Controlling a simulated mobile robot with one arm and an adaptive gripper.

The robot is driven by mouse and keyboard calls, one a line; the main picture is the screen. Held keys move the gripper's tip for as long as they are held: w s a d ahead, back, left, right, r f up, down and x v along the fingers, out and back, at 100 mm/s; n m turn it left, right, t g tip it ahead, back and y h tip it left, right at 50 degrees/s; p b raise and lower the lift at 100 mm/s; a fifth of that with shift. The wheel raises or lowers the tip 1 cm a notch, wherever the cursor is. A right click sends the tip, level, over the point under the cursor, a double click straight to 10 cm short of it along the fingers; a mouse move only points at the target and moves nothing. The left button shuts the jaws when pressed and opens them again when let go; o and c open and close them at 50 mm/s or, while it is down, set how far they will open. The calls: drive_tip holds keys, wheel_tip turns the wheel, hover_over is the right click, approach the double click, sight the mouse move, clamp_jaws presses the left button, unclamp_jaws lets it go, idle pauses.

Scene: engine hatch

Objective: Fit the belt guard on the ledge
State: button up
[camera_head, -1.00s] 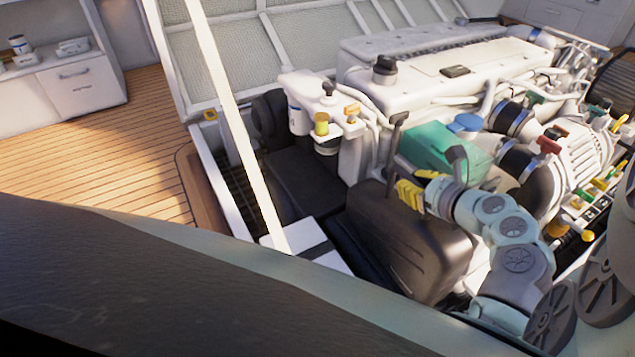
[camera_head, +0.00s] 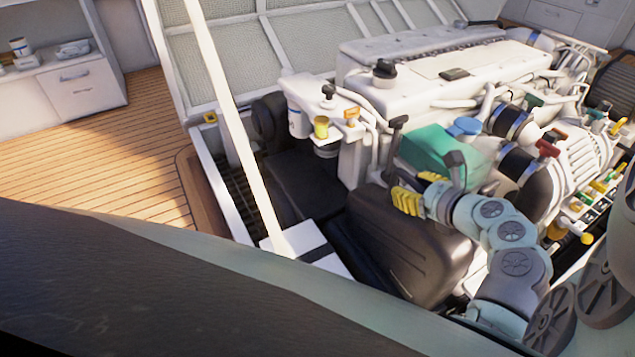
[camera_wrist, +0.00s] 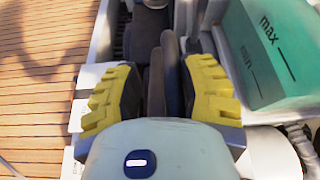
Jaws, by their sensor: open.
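Narrow dark upright parts (camera_wrist: 160,75) show in the gap, beyond the fingers. I cannot tell surely which part is the belt guard. Dark rounded parts (camera_head: 270,120) sit at the engine's near left end. A white ledge-like surface with a black stripe (camera_head: 305,255) lies at the hatch's front left; I cannot tell whether it is the named ledge.
The green tank (camera_head: 435,150), marked max and min in the wrist view (camera_wrist: 265,50), stands close right of my gripper. The white engine (camera_head: 430,75) fills the back. A white slanted strut (camera_head: 235,120) crosses the left. Wooden floor (camera_head: 100,150) is open beyond it.

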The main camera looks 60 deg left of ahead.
drive_tip(key=v, duration=0.5)
drive_tip(key=shift+w+d+r, duration=0.1)
drive_tip(key=shift+w+r, duration=0.05)
drive_tip(key=s+d, duration=0.1)
drive_tip(key=d, duration=1)
drive_tip(key=shift+s+d, duration=0.25)
drive_tip(key=shift+d, duration=0.1)
